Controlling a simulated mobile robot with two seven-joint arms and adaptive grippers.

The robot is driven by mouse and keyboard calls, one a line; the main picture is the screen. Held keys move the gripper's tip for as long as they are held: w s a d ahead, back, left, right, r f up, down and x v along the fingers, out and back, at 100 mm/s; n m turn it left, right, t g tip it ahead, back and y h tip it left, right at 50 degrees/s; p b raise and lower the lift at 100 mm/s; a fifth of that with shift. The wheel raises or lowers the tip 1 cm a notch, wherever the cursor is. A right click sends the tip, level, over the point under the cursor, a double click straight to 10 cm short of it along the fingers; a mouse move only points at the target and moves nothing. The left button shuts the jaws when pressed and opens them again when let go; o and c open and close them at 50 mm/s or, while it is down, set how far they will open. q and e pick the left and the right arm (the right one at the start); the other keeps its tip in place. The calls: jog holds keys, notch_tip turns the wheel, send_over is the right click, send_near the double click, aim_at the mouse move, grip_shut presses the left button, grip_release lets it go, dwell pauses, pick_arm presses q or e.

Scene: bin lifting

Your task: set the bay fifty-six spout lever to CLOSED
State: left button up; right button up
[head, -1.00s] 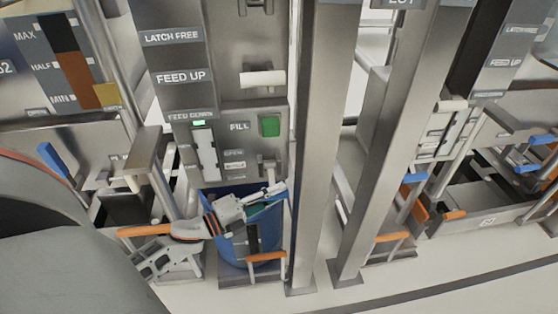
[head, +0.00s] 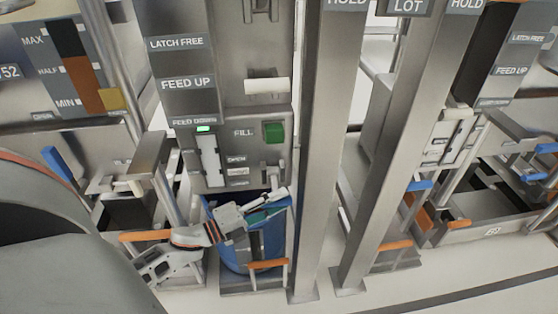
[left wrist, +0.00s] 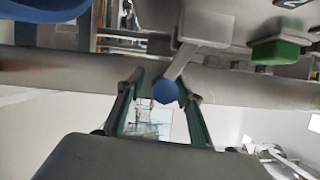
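The spout lever (head: 271,172) hangs from the grey panel of the middle bay, right of the OPEN label (head: 236,159). No number fifty-six is readable on this bay. In the left wrist view the lever is a grey rod (left wrist: 180,62) ending in a blue knob (left wrist: 165,92). My left gripper (head: 278,200) is just below the lever, above the blue bin (head: 238,258). Its green-lined fingers (left wrist: 162,88) are apart, with the knob between their tips, closer to the right finger; contact cannot be told. My right gripper is not in view.
A green FILL button (head: 274,132) and a white handle (head: 267,85) sit above the lever. A steel post (head: 325,150) stands close on the right. Neighbouring bays flank both sides.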

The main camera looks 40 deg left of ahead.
pick_arm(q)
jog(key=v, duration=1.1)
jog(key=shift+s, duration=0.2)
dwell(0.4)
